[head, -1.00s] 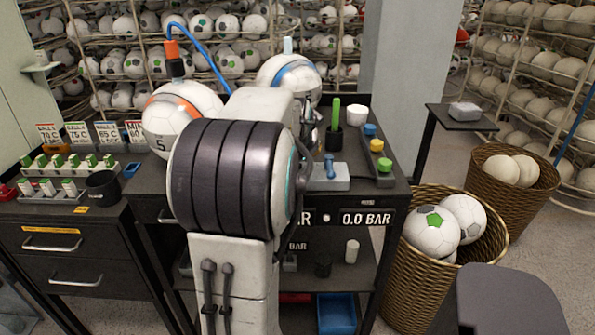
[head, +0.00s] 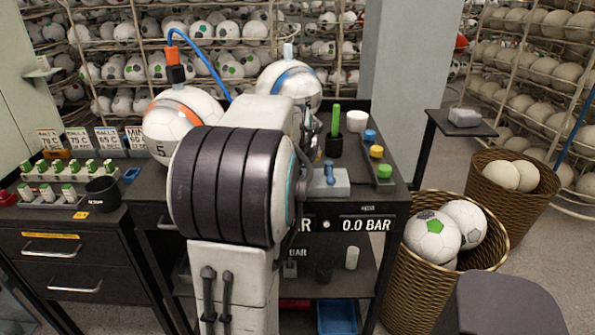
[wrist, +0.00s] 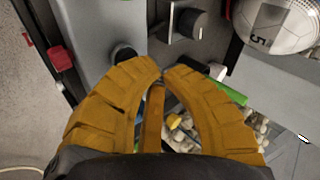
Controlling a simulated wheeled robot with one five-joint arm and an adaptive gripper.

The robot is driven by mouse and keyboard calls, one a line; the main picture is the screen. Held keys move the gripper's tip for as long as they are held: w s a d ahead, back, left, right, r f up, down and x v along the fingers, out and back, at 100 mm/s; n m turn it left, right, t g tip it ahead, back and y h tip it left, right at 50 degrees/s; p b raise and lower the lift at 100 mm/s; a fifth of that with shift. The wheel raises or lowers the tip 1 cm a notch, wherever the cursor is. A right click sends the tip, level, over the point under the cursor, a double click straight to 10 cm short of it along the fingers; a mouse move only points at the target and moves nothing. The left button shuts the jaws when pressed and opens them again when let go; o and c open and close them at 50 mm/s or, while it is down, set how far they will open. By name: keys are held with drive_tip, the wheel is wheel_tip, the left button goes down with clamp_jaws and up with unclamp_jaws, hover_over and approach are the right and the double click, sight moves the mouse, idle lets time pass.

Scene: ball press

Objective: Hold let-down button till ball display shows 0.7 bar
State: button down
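A ball with an orange band and a "5" (head: 165,125) sits on the dark bench at the left, with an orange and black fitting and blue hose on top. A ball with a blue band (head: 290,80) is behind my arm. One display (head: 366,224) on the bench front reads 0.0 BAR; another beside it is mostly hidden by my arm. Blue (head: 369,135), yellow (head: 376,151) and green (head: 384,170) buttons stand at the bench's right; I cannot tell which is let-down. My gripper (wrist: 162,70) has its yellow fingertips together, empty. My arm hides it in the head view.
A grey block with a blue lever (head: 328,180) and a black cup with a green stick (head: 334,130) stand near the buttons. A basket of balls (head: 400,285) is right of the bench. In the wrist view, a black knob (wrist: 187,25) lies ahead of the fingertips.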

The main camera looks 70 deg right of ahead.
drive_tip(key=shift+f+b, duration=0.95)
drive_tip(key=shift+b, duration=0.05)
idle(2.3)
idle(2.9)
drive_tip(key=shift+r+p, duration=0.65)
drive_tip(key=shift+r, duration=0.3)
drive_tip(key=shift+r, duration=0.15)
drive_tip(key=shift+r+p, duration=1.9)
drive_tip(key=shift+r, duration=0.5)
